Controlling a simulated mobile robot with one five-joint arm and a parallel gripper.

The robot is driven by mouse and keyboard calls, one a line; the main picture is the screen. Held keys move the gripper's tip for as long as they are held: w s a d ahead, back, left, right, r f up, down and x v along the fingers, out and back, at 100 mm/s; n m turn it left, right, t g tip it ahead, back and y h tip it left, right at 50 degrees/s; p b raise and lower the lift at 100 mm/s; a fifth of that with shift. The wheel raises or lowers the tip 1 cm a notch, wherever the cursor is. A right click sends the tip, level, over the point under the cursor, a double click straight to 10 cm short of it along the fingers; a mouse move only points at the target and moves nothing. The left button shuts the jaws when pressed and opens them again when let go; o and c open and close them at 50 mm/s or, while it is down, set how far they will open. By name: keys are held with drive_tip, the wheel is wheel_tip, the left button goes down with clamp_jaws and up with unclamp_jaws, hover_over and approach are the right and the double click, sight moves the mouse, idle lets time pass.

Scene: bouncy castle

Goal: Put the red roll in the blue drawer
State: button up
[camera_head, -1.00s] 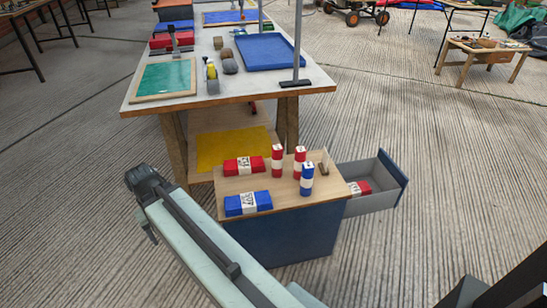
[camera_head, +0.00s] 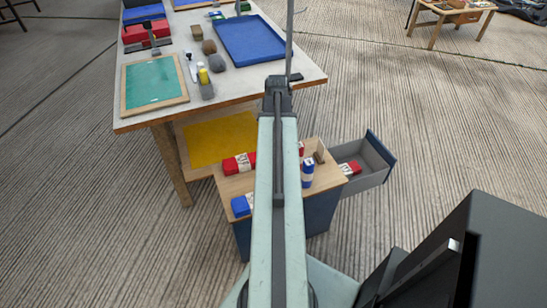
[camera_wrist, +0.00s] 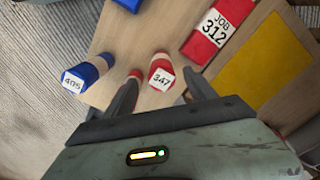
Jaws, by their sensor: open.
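In the wrist view my gripper (camera_wrist: 163,82) is open, with nothing held. An upright red roll marked 347 (camera_wrist: 161,72) shows between its fingers, apart from them as far as I can tell. Another red roll (camera_wrist: 134,74) is partly hidden by the left finger. A red roll marked JOB 312 (camera_wrist: 216,30) lies on the cabinet top. In the head view my arm hides the gripper and most of the upright red rolls; a sliver of one red roll (camera_head: 301,149) shows. The blue drawer (camera_head: 379,149) is pulled out at the right, with a red-and-white roll (camera_head: 350,168) inside.
An upright blue roll (camera_wrist: 80,77) stands left of the red ones in the wrist view. A lying blue roll (camera_head: 241,205) and a small brown block (camera_head: 318,157) are on the cabinet top (camera_head: 233,186). A cluttered workbench (camera_head: 140,122) stands behind, with a yellow mat (camera_head: 205,143) below.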

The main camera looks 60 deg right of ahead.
wheel_tip(320, 180, down, 7)
drive_tip(key=b, duration=0.6)
drive_tip(key=shift+d+f, duration=0.1)
drive_tip(key=shift+f, duration=0.05)
drive_tip(key=shift+r, duration=0.2)
clamp_jaws()
wheel_tip(320, 180, up, 10)
drive_tip(key=p, duration=1)
drive_tip(key=shift+r, duration=0.1)
